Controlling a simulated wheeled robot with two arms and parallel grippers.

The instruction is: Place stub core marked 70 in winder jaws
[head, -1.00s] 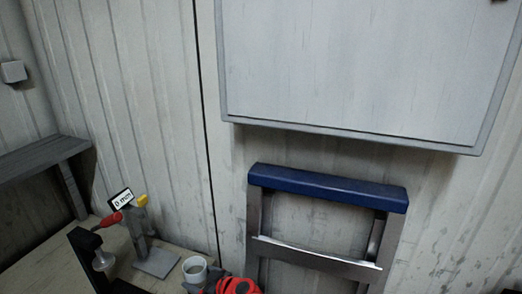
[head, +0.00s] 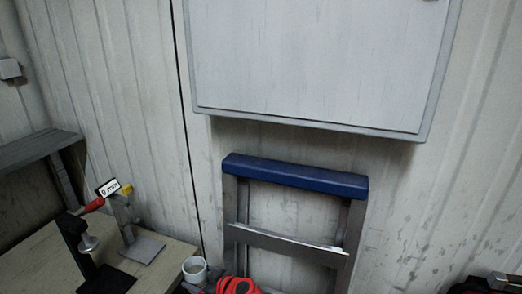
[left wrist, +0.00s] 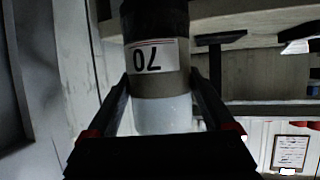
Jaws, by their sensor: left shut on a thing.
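The stub core (left wrist: 153,55) is a dark, tan and pale cylinder in the left wrist view. Its white label reads 70, upside down. My left gripper (left wrist: 162,80) is shut on it, one finger on each side. In the head view the core's pale open end (head: 195,267) shows beside the red and grey left gripper (head: 210,284), right of the bench's fittings. A black stand with a red handle (head: 78,225) is on the bench; I cannot tell whether it is the winder jaws. A dark and red part, likely my right gripper (head: 490,284), is cut off at lower right.
A post (head: 124,215) with a yellow top and a small display stands on a grey plate on the wooden bench (head: 35,260). A grey shelf (head: 38,157) is at left. A blue-topped metal frame (head: 295,178) stands against the wall below a white cabinet (head: 310,65).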

